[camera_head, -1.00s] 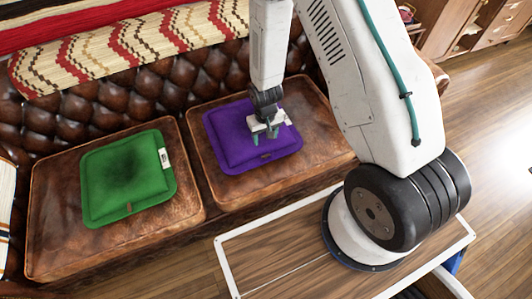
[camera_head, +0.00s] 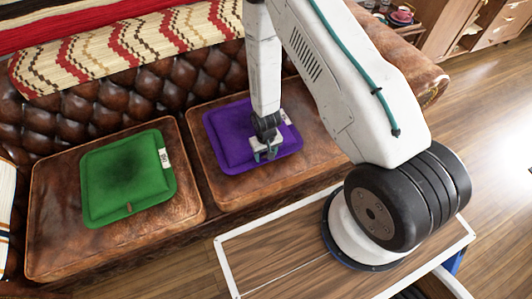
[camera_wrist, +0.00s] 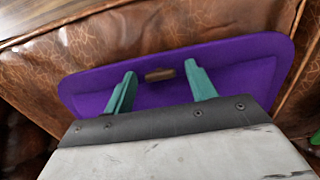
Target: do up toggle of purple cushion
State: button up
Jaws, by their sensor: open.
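The purple cushion (camera_head: 232,137) lies flat on the right brown leather seat; in the wrist view it (camera_wrist: 240,80) fills the middle. A small brown toggle (camera_wrist: 160,75) sits near the cushion's edge, between my two green fingertips in that view. My gripper (camera_head: 266,154) is open, pointing down over the front part of the cushion. In the wrist view my gripper (camera_wrist: 161,80) has one finger on either side of the toggle, with a gap to each. Whether the fingertips touch the cushion I cannot tell. In the head view my gripper hides the toggle.
A green cushion (camera_head: 127,177) lies on the left leather seat (camera_head: 60,235). The tufted sofa back (camera_head: 110,100) and a striped blanket (camera_head: 130,45) stand behind. My arm covers the right side. Wooden floor is open at the far right.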

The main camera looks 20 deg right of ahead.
jog(key=c, duration=1)
jog(key=shift+n, duration=1.5)
jog(key=o, duration=1)
